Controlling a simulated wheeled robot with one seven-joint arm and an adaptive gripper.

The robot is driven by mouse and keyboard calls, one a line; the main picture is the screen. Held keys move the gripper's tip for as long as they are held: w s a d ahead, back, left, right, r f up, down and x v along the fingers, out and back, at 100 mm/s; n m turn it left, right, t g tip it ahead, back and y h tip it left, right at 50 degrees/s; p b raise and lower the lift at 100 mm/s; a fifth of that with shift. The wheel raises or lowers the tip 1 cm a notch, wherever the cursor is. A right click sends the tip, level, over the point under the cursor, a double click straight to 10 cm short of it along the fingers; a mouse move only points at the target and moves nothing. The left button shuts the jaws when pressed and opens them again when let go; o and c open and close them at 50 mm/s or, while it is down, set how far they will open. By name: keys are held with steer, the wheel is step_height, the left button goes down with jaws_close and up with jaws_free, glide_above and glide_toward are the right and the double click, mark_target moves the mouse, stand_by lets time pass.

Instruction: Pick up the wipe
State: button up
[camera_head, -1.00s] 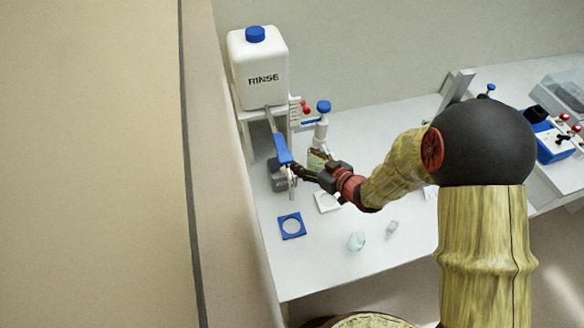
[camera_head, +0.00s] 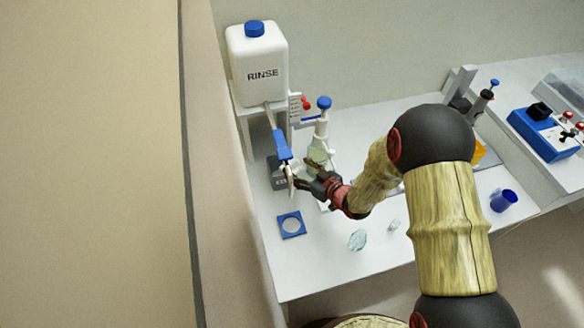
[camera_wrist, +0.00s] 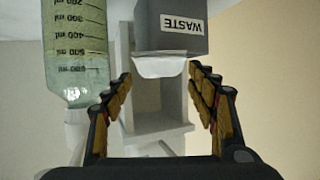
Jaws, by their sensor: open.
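A white, cloth-like piece that looks like the wipe (camera_wrist: 160,66) shows in the wrist view, against the edge of the grey box marked WASTE (camera_wrist: 172,24). My gripper (camera_wrist: 160,76) is open, with one finger on either side of this white piece. I see no finger touching it. In the head view my gripper (camera_head: 304,177) is beside the grey waste box (camera_head: 277,183), below the blue-handled spout. The wipe is too small there to make out clearly.
A green-tinted graduated bottle (camera_wrist: 76,50) stands close to my left finger in the wrist view. The white RINSE tank (camera_head: 258,65) is above at the back. A blue square frame (camera_head: 291,225) and a clear piece (camera_head: 357,240) lie on the table in front.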

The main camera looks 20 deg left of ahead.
mark_target(294, 165)
steer(key=x, duration=0.5)
steer(key=shift+b, duration=0.35)
steer(key=shift+c, duration=0.6)
steer(key=c, duration=0.4)
steer(key=shift+r, duration=0.1)
